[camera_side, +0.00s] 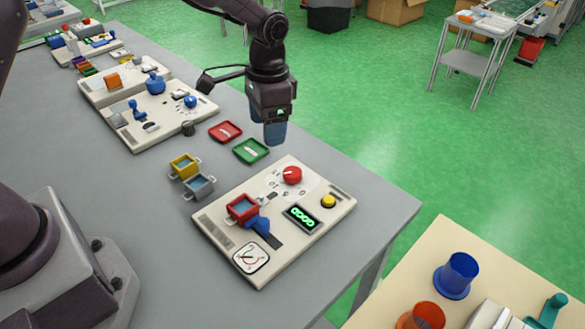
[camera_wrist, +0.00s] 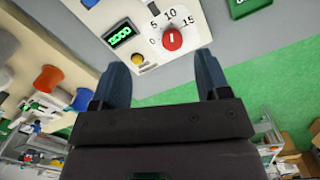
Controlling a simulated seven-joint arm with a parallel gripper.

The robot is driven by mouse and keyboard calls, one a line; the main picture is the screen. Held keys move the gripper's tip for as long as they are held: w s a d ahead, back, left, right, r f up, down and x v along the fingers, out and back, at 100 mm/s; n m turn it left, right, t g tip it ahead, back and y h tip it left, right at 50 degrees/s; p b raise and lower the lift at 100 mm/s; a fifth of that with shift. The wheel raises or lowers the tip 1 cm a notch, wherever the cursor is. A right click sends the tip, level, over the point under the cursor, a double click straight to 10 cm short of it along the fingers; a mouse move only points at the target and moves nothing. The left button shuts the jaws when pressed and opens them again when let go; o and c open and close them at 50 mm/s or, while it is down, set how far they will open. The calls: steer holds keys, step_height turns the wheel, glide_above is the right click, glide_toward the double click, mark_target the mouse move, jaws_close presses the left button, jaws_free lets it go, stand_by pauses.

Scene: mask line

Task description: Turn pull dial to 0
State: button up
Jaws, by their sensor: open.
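The red dial (camera_side: 291,175) sits on a white panel (camera_side: 318,230) near the table's right edge. In the wrist view the red dial (camera_wrist: 172,40) has a short white pointer mark directed roughly toward the printed 10. The 0, 5, 10 and 15 marks are printed around it, with 0 on the left. My gripper (camera_side: 275,135) hangs above the table behind the panel, apart from the dial. In the wrist view my gripper (camera_wrist: 160,60) has its two blue fingers spread with nothing between them, and the dial shows beyond the gap.
The panel also carries a green display (camera_side: 301,217), a yellow button (camera_side: 328,201), a red square container (camera_side: 242,208), a blue lever (camera_side: 258,225) and a gauge (camera_side: 251,257). Green (camera_side: 251,151) and red (camera_side: 225,131) trays lie near my gripper. Yellow (camera_side: 184,166) and grey (camera_side: 199,186) containers stand left.

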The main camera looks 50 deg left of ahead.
mark_target(293, 172)
steer(key=shift+w+d+f+m, duration=0.5)
steer(key=shift+w+f+m, duration=0.7)
steer(key=shift+w, duration=1.45)
steer(key=shift+t, duration=0.4)
step_height(293, 172, down, 12)
steer(key=c, duration=0.9)
